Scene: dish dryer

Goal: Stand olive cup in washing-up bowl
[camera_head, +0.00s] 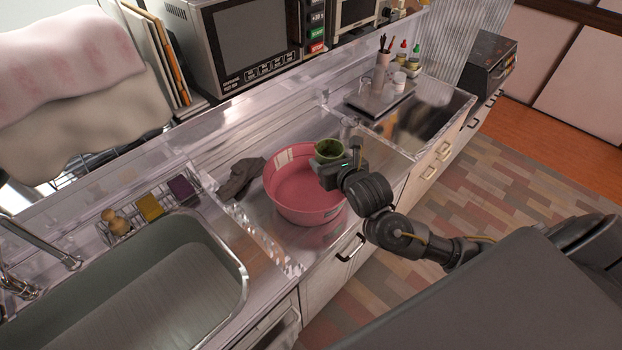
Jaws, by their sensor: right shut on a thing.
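The olive cup (328,150) is at the right side of the washing-up bowl, with its opening facing up. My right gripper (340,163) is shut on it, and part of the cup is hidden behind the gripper. The pink washing-up bowl (288,205) stands on the steel counter. The cup overlaps the bowl's far right rim in the picture; I cannot tell whether it touches the bowl. My left gripper is not in view.
A large sink (230,262) with a tap lies at the left. A dark cloth (240,178) lies beside the bowl. A sponge rack (150,208) stands behind the sink. A microwave (245,45) stands at the back. A tray (380,100) with utensils and bottles is at the right.

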